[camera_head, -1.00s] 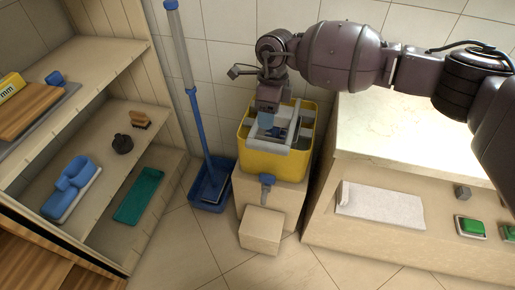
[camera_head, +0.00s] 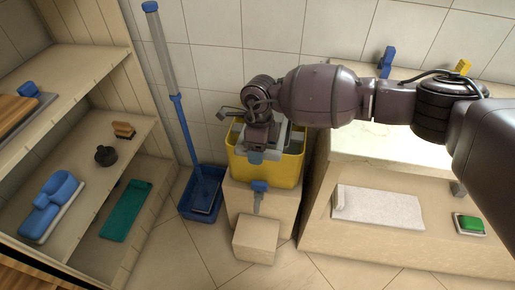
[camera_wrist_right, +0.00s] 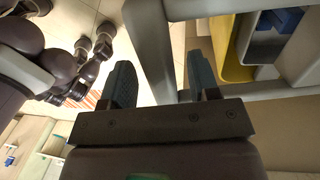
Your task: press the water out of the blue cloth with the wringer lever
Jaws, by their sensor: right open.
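The yellow bucket (camera_head: 268,172) stands on a beige block, with a grey wringer frame (camera_head: 296,138) in its top. My right gripper (camera_head: 256,158) is over the wringer, pointing down. In the right wrist view its dark fingers (camera_wrist_right: 162,85) are apart, with a grey bar (camera_wrist_right: 153,50) showing between them; I cannot tell if it touches them. A blue piece (camera_wrist_right: 287,20), likely the blue cloth, shows inside the wringer in that view; my arm hides it in the head view. A grey strip with a blue end (camera_head: 260,187) hangs at the bucket's front. My left gripper is not in view.
A blue mop (camera_head: 180,120) leans in a blue tray (camera_head: 203,195) left of the bucket. At right, a counter (camera_head: 375,150) stands above a shelf with a white towel (camera_head: 378,208).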

